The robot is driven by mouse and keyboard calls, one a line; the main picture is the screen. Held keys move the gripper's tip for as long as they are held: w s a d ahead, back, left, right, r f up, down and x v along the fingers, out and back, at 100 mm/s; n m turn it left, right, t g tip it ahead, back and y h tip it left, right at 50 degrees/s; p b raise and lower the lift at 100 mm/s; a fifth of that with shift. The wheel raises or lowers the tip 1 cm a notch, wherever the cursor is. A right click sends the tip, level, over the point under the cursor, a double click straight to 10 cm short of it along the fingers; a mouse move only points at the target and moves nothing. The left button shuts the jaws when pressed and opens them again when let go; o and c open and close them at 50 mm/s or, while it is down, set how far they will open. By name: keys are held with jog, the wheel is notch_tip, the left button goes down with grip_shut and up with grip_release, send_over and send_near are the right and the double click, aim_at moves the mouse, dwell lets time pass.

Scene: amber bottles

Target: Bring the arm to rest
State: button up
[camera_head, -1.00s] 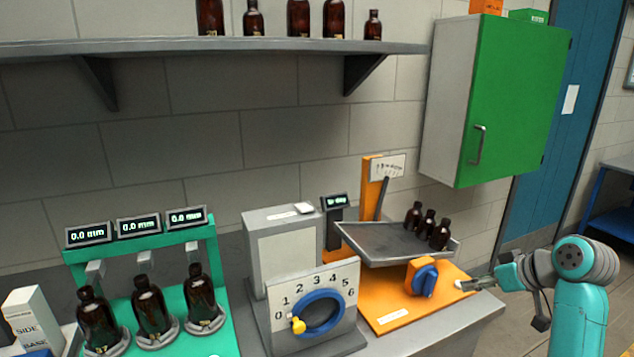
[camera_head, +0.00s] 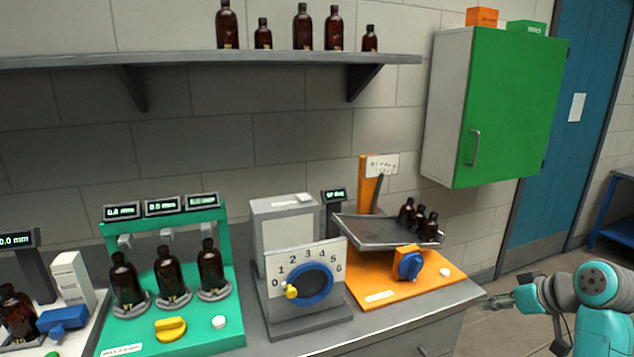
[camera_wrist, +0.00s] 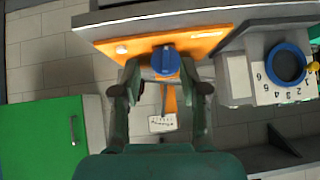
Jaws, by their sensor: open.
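My gripper (camera_head: 499,301) is at the right in the head view, off the right end of the counter, with nothing held. In the wrist view my gripper (camera_wrist: 163,88) shows its two fingers spread apart, with no object between them. Beyond the fingers, the orange station (camera_wrist: 190,43) with its blue knob (camera_wrist: 165,60) shows upside down. In the head view the orange station (camera_head: 385,292) carries a tilted grey tray (camera_head: 370,232) with several small amber bottles (camera_head: 419,219) at its right end.
The counter (camera_head: 465,292) ends just left of my gripper. A green wall cabinet (camera_head: 510,110) hangs above. A dial machine (camera_head: 300,272) and a green station (camera_head: 215,335) with three amber bottles stand to the left. A shelf (camera_head: 200,59) holds more bottles.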

jog(key=s+a+f+m+t+h, duration=0.1)
jog(key=s+a+f, duration=0.3)
jog(key=f, duration=0.4)
jog(key=s+a+f+m, duration=0.2)
jog(key=s+a+f, duration=0.1)
jog(key=f, duration=0.5)
jog(key=s+a+f+m+t+h, duration=0.1)
jog(key=s+a+f, duration=0.3)
jog(key=f, duration=0.3)
jog(key=s+a+f+t+h, duration=0.1)
jog(key=s+a+f, duration=0.3)
jog(key=s, duration=0.5)
jog(key=s+a+f+m+t+h, duration=0.1)
jog(key=s+a, duration=0.2)
jog(key=s, duration=1.3)
jog(key=s+a+r+n+t, duration=0.1)
jog(key=s+a+r+t, duration=0.1)
jog(key=s+r, duration=0.9)
jog(key=s, duration=0.5)
jog(key=shift+r+n, duration=0.25)
jog(key=shift+n, duration=0.05)
dwell(1.3)
